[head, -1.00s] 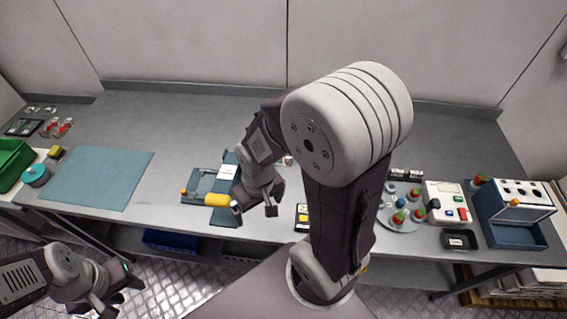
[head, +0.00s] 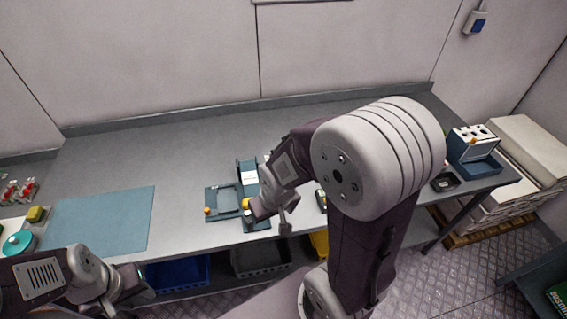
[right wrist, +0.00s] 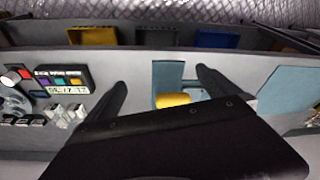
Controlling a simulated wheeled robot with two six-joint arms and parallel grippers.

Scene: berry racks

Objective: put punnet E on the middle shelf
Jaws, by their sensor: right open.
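I cannot make out punnet E or a middle shelf in either view. My right gripper (head: 271,219) is open over the bench's front edge, beside a blue fixture (head: 247,172) with a yellow cylinder. My right arm hides part of the bench.
The grey bench (head: 190,140) is mostly bare at the back. A blue mat (head: 100,220) lies at left, near a teal round container (head: 18,243) and small red items (head: 20,190). A blue-white box (head: 475,150) stands at right. Blue (head: 180,271) and grey bins (head: 262,258) sit below.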

